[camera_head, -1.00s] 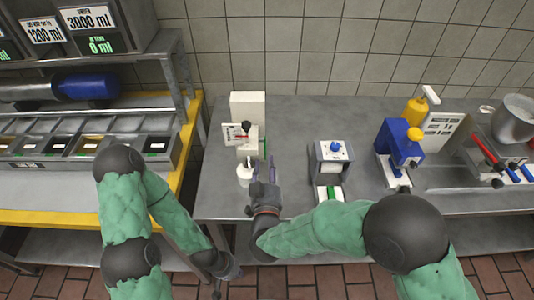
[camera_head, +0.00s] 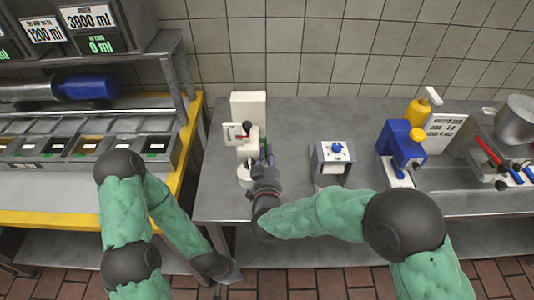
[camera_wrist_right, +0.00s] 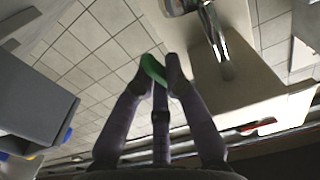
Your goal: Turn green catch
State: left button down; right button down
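The green catch (camera_wrist_right: 153,68) shows in the right wrist view as a small green piece between my fingertips. My right gripper (camera_wrist_right: 160,72) has its fingers drawn together on it. A white cup (camera_head: 245,173) stands at the front of this machine, partly behind my gripper. My left gripper (camera_head: 230,274) hangs low in front of the table edge. Its fingers are too unclear to tell their state.
A grey device with a blue knob (camera_head: 337,148) stands right of my right gripper. Bare grey table (camera_head: 290,122) lies between the white machine and the grey device.

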jog(key=t+b, duration=0.1)
jog(key=b, duration=0.2)
jog(key=shift+w+f, duration=0.15)
dwell(0.4)
jog(key=c, duration=1.3)
grip_release()
jog(key=s, duration=0.8)
jog(key=s+f, duration=0.1)
jog(key=s, duration=0.3)
jog(key=shift+f, duration=0.1)
